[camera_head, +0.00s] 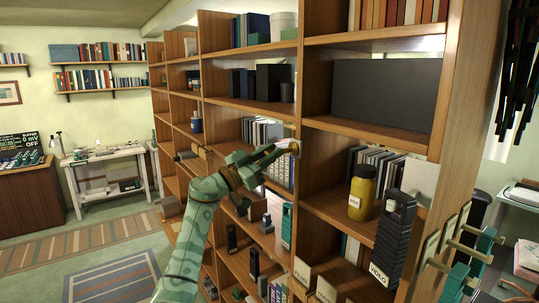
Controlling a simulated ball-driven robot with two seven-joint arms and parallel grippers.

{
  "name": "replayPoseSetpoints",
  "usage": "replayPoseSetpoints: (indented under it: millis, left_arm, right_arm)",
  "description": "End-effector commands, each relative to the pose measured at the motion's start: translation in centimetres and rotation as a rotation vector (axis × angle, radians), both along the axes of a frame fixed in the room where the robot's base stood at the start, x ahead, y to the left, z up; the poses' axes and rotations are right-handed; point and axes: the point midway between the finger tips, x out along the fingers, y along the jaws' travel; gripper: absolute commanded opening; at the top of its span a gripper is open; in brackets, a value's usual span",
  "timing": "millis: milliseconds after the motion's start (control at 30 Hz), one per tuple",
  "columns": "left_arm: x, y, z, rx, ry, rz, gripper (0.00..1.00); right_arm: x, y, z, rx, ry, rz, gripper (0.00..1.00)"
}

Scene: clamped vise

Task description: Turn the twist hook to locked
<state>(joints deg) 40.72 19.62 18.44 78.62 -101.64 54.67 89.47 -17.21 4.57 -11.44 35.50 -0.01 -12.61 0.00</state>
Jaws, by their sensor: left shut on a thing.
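My left arm rises from the bottom middle, and its green gripper (274,152) reaches to an upright of the wooden bookcase. The gripper is shut on a small pale piece (294,146) at its tip, in front of the upright. The piece is too small and too covered by the fingers to tell whether it is the twist hook or how it is turned. No other twist hook can be made out.
The tall wooden bookcase (309,180) fills the middle and right, with books, boxes, a yellow canister (361,199) and a black stack (393,238) near the arm. Teal and cream clamps (462,240) stick out at the right. Open floor (120,240) lies left.

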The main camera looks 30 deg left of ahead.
Motion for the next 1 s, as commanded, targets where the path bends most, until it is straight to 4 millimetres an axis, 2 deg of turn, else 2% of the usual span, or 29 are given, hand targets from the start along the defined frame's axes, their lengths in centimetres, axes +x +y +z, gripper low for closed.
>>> replayPoseSetpoints:
  millis: [700, 1000]
  left_arm:
    - [0.0, 0.0, 0.2, 0.621, -0.254, 0.002, 0.00]
    - [-0.1, -0.1, 0.4, 0.882, -0.364, 0.000, 0.00]
  right_arm:
    - [0.0, 0.1, -1.7, 0.001, 0.000, 0.000, 0.36]
    - [0.0, 0.1, -1.8, 0.001, -0.001, 0.000, 0.36]
